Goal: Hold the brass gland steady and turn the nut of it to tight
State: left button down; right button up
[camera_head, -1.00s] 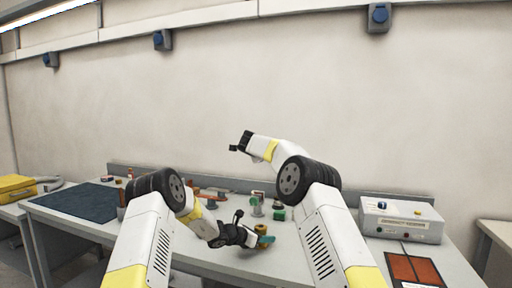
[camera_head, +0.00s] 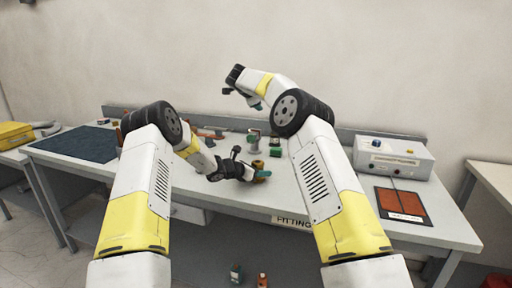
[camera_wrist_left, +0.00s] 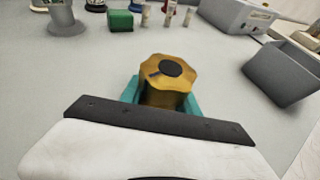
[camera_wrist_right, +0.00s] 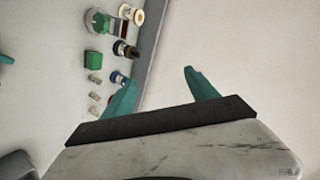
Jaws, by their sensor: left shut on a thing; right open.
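The brass gland (camera_wrist_left: 176,88) is upright between the teal fingers of my left gripper (camera_wrist_left: 162,98) in the left wrist view. Its faceted nut is on top, with a dark round opening. In the head view the gland (camera_head: 262,174) shows small at the tip of my left gripper (camera_head: 254,172), low over the front of the bench. The fingers hide its lower sides. My right gripper (camera_wrist_right: 160,92) is open and empty in the right wrist view. In the head view it is raised above the back of the bench, apart from the gland.
A green block (camera_wrist_left: 121,20), a grey stand (camera_wrist_left: 66,20) and small fittings stand behind the gland. A grey open bin (camera_wrist_left: 283,72) is to its right. A white instrument box (camera_head: 394,157) and red-brown panels (camera_head: 400,204) lie right; a dark mat (camera_head: 78,143) lies left.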

jog(key=s+f+n+g, duration=0.2)
jog(key=s+f+g, duration=0.2)
jog(key=s+f, duration=0.2)
jog(key=n+g, duration=0.3)
jog(key=g, duration=0.2)
send_near(258, 162)
jog(key=x, duration=0.8)
jog(key=shift+w+f, duration=0.25)
jog(key=shift+f, duration=0.15)
jog(key=c, duration=1.3)
jog(key=shift+c, duration=0.4)
